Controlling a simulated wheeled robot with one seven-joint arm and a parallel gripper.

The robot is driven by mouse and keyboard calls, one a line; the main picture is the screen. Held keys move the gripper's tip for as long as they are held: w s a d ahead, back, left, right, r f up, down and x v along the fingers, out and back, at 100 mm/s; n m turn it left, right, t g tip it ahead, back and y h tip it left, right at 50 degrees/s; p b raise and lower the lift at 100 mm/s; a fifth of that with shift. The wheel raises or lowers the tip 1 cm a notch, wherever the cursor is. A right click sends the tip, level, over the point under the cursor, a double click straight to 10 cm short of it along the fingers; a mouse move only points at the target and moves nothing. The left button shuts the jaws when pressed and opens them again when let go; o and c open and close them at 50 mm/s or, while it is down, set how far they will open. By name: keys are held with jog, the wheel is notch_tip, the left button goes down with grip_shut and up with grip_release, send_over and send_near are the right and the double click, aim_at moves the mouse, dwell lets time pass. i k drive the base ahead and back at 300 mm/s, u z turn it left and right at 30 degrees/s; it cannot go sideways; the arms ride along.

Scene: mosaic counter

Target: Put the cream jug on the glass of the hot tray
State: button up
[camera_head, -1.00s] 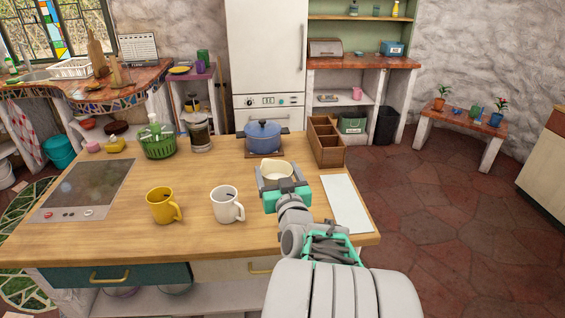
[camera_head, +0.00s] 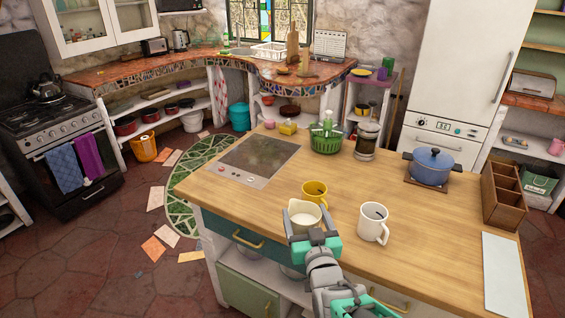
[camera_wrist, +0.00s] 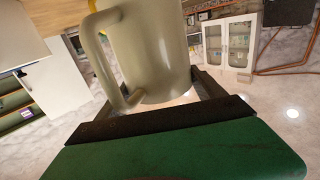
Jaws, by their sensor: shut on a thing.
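The cream jug (camera_head: 304,215) is held upright in my gripper (camera_head: 315,238) near the front edge of the wooden counter. In the wrist view the jug (camera_wrist: 150,55) fills the upper middle, its handle to the left, between the dark fingers of my gripper (camera_wrist: 165,105). The hot tray (camera_head: 222,174) is a flat panel with dark glass (camera_head: 259,154) and small knobs along its near edge. It lies at the left end of the counter, to the left of and beyond the jug. Its glass is bare.
A yellow mug (camera_head: 315,192) stands just behind the jug, and a white mug (camera_head: 373,223) to its right. A green basket (camera_head: 326,143), a coffee press (camera_head: 367,140), a blue pot (camera_head: 432,167) and a wooden box (camera_head: 503,195) stand farther back. Bare wood lies between the tray and yellow mug.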

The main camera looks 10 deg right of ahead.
aim_at(266, 160)
jog(key=u, duration=0.8)
jog(key=i, duration=1)
jog(key=u, duration=0.4)
